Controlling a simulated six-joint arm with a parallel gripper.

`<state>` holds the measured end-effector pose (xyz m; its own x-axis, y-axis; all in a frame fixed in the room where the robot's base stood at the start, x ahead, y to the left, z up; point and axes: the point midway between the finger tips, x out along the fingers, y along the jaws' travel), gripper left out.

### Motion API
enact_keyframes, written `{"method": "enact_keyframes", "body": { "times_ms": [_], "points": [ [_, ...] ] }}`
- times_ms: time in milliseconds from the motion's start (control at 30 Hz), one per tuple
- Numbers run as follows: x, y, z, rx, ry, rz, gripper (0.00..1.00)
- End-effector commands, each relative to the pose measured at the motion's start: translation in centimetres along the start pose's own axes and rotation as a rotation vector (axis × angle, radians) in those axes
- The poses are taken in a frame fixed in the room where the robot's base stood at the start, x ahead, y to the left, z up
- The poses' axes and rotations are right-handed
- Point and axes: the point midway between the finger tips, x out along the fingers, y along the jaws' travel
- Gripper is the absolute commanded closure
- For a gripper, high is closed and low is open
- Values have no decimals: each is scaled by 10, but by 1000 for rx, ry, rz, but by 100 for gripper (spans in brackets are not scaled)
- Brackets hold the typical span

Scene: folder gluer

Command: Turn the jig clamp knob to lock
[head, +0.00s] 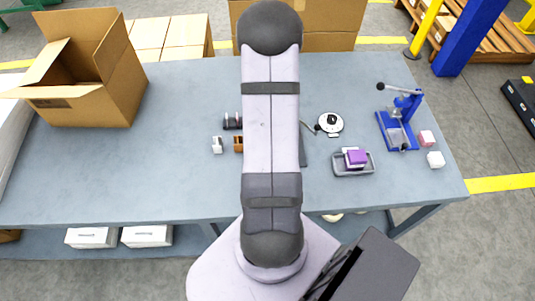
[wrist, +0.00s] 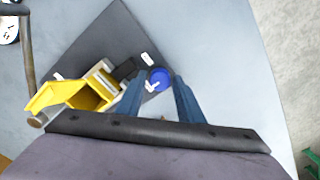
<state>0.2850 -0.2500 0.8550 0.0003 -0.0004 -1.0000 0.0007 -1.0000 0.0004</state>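In the wrist view, a round blue knob (wrist: 160,77) stands at the edge of a dark plate (wrist: 108,45). I take it for the jig clamp knob. Grey and black blocks and a yellow part (wrist: 75,95) lie to its left. My gripper (wrist: 161,83) has its two blue fingers apart, with the knob showing between their tips. I cannot tell whether either finger touches it or how deep the tips reach. In the head view my arm covers the gripper and the knob; only a strip of the dark plate (head: 304,146) shows.
On the grey table (head: 200,180) stand a white dial (head: 330,122), a grey tray (head: 354,170) with a purple-topped block, and a blue lever press (head: 398,122). Small dark, white and brown parts (head: 232,122) lie left of my arm. An open carton (head: 85,90) stands back left.

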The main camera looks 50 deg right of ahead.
Motion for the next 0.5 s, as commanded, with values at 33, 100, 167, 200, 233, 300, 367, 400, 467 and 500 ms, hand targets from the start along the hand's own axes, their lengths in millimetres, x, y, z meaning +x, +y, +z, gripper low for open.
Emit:
{"method": "enact_keyframes", "body": {
  "times_ms": [33,100,167,200,233,300,367,400,467,500],
  "points": [
    [0,0,0,0,0,0,66],
    [0,0,0,0,0,0,80],
    [0,0,0,0,0,0,95],
    [0,0,0,0,0,0,97],
    [0,0,0,0,0,0,97],
    [0,0,0,1,0,0,96],
    [0,0,0,3,0,0,96],
    [0,0,0,6,0,0,96],
    [0,0,0,15,0,-1,96],
    [0,0,0,24,-1,-1,96]
  ]
}}
